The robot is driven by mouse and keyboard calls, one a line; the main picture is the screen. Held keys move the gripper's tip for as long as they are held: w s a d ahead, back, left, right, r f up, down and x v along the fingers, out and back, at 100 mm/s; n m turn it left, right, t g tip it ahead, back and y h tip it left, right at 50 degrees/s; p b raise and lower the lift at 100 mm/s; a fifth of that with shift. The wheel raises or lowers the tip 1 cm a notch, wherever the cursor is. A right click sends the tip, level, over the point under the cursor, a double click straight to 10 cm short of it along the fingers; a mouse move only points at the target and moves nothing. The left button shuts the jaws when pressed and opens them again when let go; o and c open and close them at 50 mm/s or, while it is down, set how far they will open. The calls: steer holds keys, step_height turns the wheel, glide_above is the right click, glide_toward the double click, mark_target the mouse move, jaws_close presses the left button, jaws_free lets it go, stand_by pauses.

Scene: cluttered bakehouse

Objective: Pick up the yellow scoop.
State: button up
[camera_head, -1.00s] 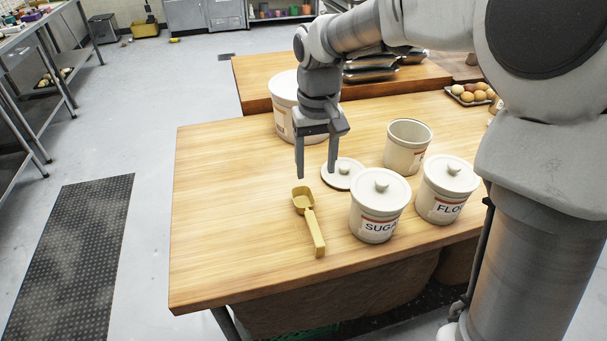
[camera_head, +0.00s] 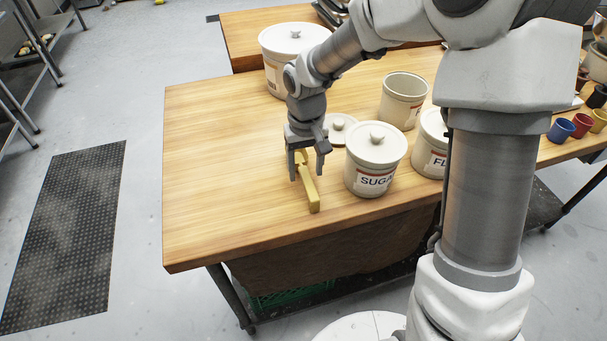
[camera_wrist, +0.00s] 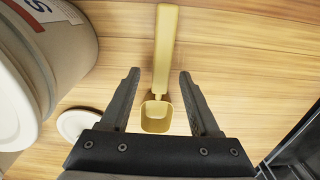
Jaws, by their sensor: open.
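The yellow scoop (camera_head: 309,188) lies on the wooden table (camera_head: 225,130), its handle toward the front edge. Its bowl is mostly hidden behind my gripper (camera_head: 307,177) in the head view. In the wrist view the whole scoop (camera_wrist: 162,70) shows, its bowl between my fingers and its handle pointing away past the fingertips. My gripper (camera_wrist: 159,74) is open, with a finger on each side of the scoop and a gap to both. My gripper points down over the scoop and holds nothing.
The lidded SUGAR canister (camera_head: 374,165) stands just right of the scoop. A loose lid (camera_head: 342,124), an open canister (camera_head: 403,100), a FLOUR canister (camera_head: 431,150) and a large lidded canister (camera_head: 275,72) stand near. The table's left side is clear.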

step_height(320, 180, down, 3)
steer(key=shift+r, duration=0.15)
jaws_close()
